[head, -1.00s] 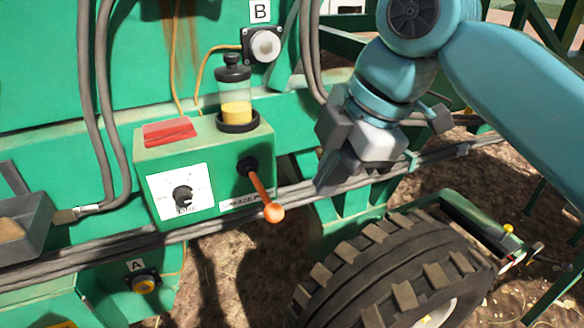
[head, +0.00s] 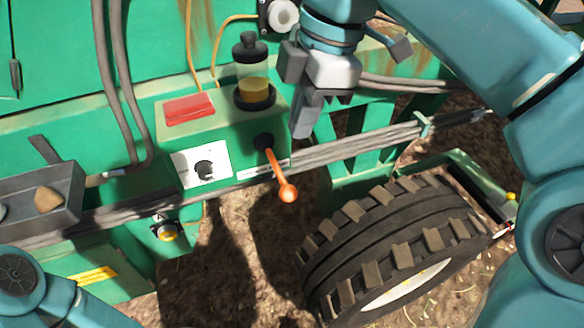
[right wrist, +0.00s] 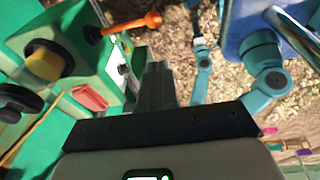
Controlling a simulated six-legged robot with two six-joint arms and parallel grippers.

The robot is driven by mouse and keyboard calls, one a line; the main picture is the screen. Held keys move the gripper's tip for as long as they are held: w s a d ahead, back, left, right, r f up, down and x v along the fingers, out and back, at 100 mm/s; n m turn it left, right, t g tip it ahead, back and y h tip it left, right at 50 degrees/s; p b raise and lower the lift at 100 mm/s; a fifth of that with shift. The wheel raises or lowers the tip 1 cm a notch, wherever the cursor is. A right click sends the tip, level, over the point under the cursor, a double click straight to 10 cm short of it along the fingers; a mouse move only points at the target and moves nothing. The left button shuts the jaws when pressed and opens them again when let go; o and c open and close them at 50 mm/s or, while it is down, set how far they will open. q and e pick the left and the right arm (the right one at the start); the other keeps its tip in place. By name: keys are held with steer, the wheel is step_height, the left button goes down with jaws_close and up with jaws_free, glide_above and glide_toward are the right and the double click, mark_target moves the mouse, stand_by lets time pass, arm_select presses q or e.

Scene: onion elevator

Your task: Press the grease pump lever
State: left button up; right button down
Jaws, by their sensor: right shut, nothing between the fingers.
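The grease pump lever (head: 278,170) is an orange rod with a round orange knob, sticking out and down from the front of a green control box (head: 225,150). It also shows at the top of the right wrist view (right wrist: 128,24). My right gripper (head: 306,122) is shut and empty, pointing down just right of the box, above and to the right of the knob. In the right wrist view its fingers (right wrist: 158,85) are together and apart from the lever. At the lower left, part of my left arm shows; its gripper is out of the picture.
The box carries a red block (head: 189,109), a grease reservoir (head: 253,85) and a dial (head: 204,170). Grey hoses (head: 350,146) run behind. A large tyre (head: 390,240) stands at lower right. A metal tray (head: 35,205) is at left. Space in front of the lever is clear.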

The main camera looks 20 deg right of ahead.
steer(key=b, duration=0.2)
glide_above(286, 191)
steer(key=s, duration=0.1)
steer(key=s+d+x, duration=0.1)
steer(key=d+x, duration=0.1)
steer(key=x, duration=0.8)
steer(key=shift+w+d+f, duration=0.1)
steer(key=shift+w+f, duration=0.05)
steer(key=shift+f, duration=0.5)
steer(key=shift+w+d+f, duration=0.15)
steer(key=shift+w+f, duration=0.05)
steer(key=shift+f, duration=0.45)
steer(key=shift+w+d+f, duration=0.1)
steer(key=shift+w+f, duration=0.05)
steer(key=shift+f, duration=0.45)
steer(key=shift+f, duration=0.1)
step_height(286, 191, down, 9)
steer(key=t+b, duration=0.6)
steer(key=b, duration=1.2)
steer(key=shift+s+n, duration=0.3)
